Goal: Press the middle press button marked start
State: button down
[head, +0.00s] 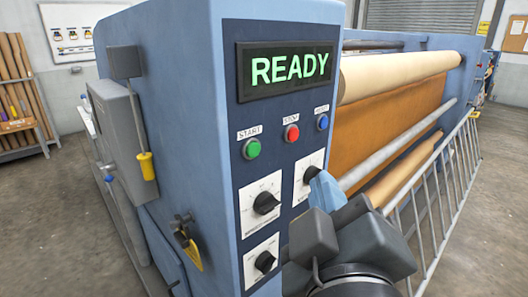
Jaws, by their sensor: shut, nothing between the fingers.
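The green start button (252,148) is on the blue press panel, under a label reading START. It is the left one of a row of three. The middle button is the red stop button (291,133), labelled STOP. A blue button (322,122) is on the right, its label too small to read surely. My gripper (325,189) is at the lower right, with light blue tips close together. It appears shut and empty, below and right of the buttons. It covers part of the lower panel. The start button is unobstructed.
A READY display (289,69) is above the buttons. Black rotary knobs (266,202) stick out below them. A grey box (122,138) with a yellow-handled part is on the press's left side. Rollers and a railing (440,200) extend right. Floor is clear at left.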

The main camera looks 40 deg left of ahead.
aim_at(253, 150)
dwell(0.3)
jog(key=a+b, duration=0.2)
jog(key=a, duration=0.6)
jog(key=shift+w+a, duration=0.35)
jog(key=shift+a, duration=0.1)
dwell(1.8)
jog(key=shift+a, duration=0.3)
jog(key=shift+a, duration=0.4)
dwell(0.6)
jog(key=shift+d, duration=0.1)
jog(key=shift+d+p, duration=0.45)
jog(key=shift+d, duration=0.25)
